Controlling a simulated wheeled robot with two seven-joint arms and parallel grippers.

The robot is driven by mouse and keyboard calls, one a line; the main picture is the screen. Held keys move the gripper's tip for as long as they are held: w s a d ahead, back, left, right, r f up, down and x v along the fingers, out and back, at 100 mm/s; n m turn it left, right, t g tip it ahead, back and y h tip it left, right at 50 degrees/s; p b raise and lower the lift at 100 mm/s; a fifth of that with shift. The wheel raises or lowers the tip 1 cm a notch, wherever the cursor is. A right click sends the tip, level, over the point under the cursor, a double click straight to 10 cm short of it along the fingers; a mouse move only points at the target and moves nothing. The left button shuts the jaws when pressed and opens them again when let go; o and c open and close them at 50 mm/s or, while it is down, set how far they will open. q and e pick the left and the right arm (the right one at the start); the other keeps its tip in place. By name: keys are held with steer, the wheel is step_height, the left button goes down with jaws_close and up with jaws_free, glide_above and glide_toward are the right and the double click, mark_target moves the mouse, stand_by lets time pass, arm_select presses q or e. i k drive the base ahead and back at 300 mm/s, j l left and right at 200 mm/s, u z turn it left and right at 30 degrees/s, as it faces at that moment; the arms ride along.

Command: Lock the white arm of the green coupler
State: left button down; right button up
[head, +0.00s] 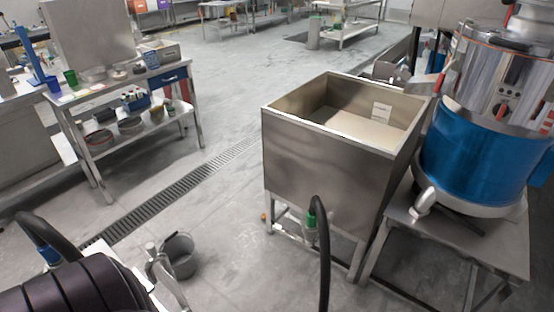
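The green coupler (311,222) is low at the front of the steel tank, at the upper end of a black hose (324,260). The hose arches over it and runs down out of the bottom of the picture. Small pale parts show around and below the coupler. The white arm is too small to make out clearly, so I cannot tell its position. I cannot make out either of my grippers in the head view.
The open steel tank (330,160) stands on legs in the middle. A blue and steel machine (470,150) stands on a table at the right. A grey bucket (180,256) is on the floor at lower left. A drain grating (165,198) crosses the clear floor.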

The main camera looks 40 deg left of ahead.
mark_target(287, 215)
steer(key=i+j+u, duration=0.15)
steer(key=u, duration=0.95)
